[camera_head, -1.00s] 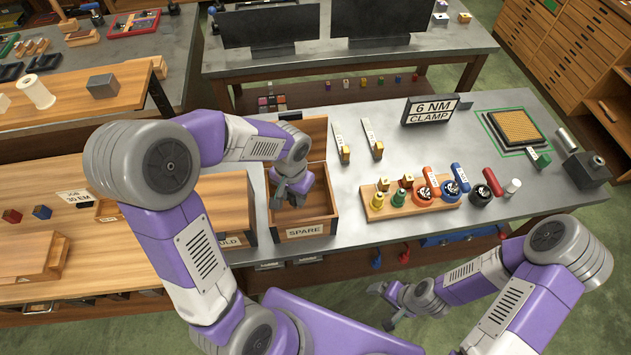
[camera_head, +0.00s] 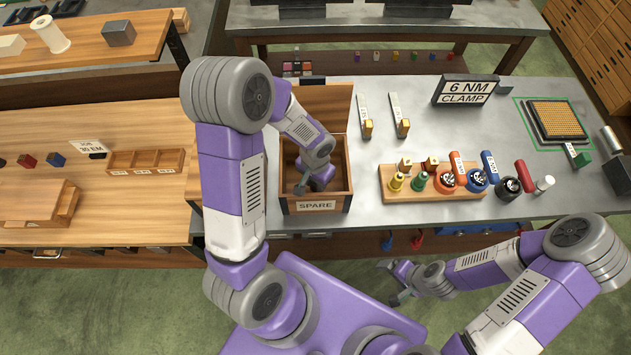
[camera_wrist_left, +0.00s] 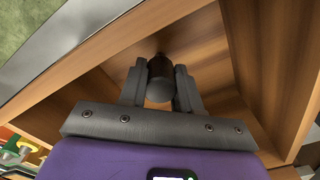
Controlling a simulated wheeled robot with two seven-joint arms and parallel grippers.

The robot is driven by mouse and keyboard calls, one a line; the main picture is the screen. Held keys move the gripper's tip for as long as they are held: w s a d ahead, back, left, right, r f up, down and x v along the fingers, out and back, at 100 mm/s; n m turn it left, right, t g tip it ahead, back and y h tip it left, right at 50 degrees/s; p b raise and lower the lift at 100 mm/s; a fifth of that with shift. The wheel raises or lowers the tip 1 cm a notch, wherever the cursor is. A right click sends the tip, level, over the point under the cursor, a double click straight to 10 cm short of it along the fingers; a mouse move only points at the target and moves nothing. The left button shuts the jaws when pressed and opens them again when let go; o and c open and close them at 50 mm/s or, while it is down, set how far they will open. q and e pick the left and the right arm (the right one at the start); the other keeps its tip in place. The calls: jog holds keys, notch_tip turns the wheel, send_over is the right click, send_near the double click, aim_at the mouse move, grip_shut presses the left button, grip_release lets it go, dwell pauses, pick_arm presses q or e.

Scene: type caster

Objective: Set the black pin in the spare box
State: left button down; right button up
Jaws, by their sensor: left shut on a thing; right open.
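The spare box (camera_head: 343,205) is an open wooden box with a SPARE label on its front, standing on the grey bench in the head view. My left gripper (camera_head: 301,187) reaches down inside it, near the left wall. In the left wrist view my left gripper (camera_wrist_left: 160,88) is shut on the black pin (camera_wrist_left: 160,93), a dark cylinder with its round end towards the camera. Wooden walls (camera_wrist_left: 190,40) surround the fingers there. I cannot tell whether the pin touches the floor. In the head view the pin is hidden. My right gripper (camera_head: 390,282) is open and empty before the bench.
A wooden rack (camera_head: 395,196) with coloured pieces stands right of the box. A 6 NM CLAMP sign (camera_head: 466,91) is behind it. A three-part wooden tray (camera_head: 146,160) lies on the left table. Bare bench lies between box and rack.

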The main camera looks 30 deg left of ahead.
pick_arm(q)
jog(key=shift+f, duration=0.15)
jog(key=c, duration=0.8)
grip_release()
jog(key=shift+r, duration=0.4)
notch_tip(320, 180, up, 12)
jog(key=shift+f+p, duration=0.15)
jog(key=shift+p, duration=0.9)
